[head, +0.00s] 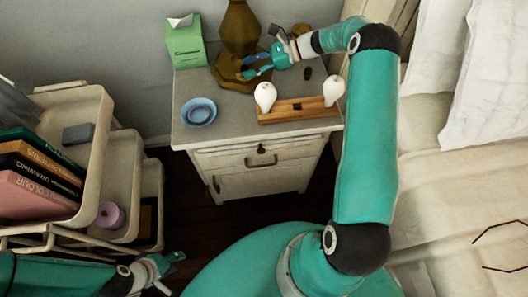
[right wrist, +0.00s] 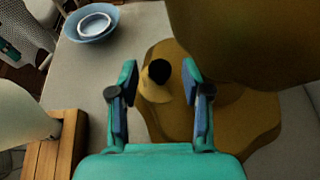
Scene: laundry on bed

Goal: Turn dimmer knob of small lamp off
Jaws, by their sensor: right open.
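A brass-coloured lamp (head: 241,28) stands at the back of the nightstand on a wide, lobed base. In the right wrist view a short knob (right wrist: 158,73) with a black end sticks out from the lamp's base (right wrist: 165,118). My right gripper (right wrist: 160,80) is open, with one finger on each side of the knob and a visible gap at both sides. In the head view my right gripper (head: 250,68) is over the lamp base and hides the knob. My left gripper (head: 172,272) is low at the left, with its fingers apart and nothing between them.
The nightstand (head: 190,90) also holds a green tissue box (head: 187,48), a blue bowl (head: 198,112) and a wooden stand (head: 290,112) with two white bulbs. A cart (head: 95,110) with books stands left. The bed (head: 450,180) is at right.

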